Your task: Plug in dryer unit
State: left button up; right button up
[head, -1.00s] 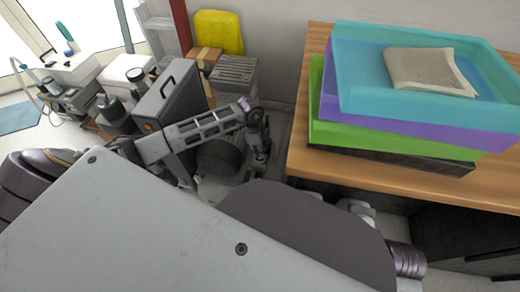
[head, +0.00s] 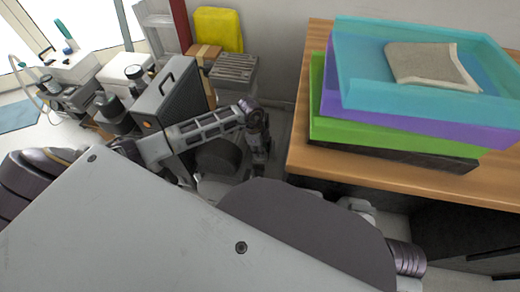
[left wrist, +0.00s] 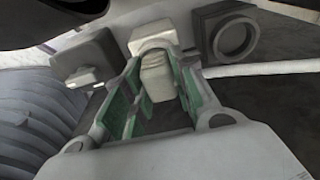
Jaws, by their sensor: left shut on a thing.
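My left arm reaches down between the equipment and the desk in the head view, with my left gripper (head: 262,160) low near the floor. In the left wrist view, my left gripper (left wrist: 158,108) has green-padded fingers closed around a pale plug (left wrist: 156,80). A grey square socket housing (left wrist: 232,38) with a round opening is just right of the plug. Another grey block (left wrist: 86,62) with a pale piece on its front is to the left. I cannot tell whether the held plug touches anything ahead of it. The dryer unit cannot be told for certain among the machines.
A dark grey case with a handle (head: 172,102) and a ribbed grey box (head: 234,70) stand beside my arm. A yellow container (head: 218,28) is behind. A wooden desk (head: 305,150) with stacked trays (head: 350,98) is at right. My body hides the foreground.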

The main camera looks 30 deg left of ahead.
pick_arm(q)
jog(key=o, duration=1.1)
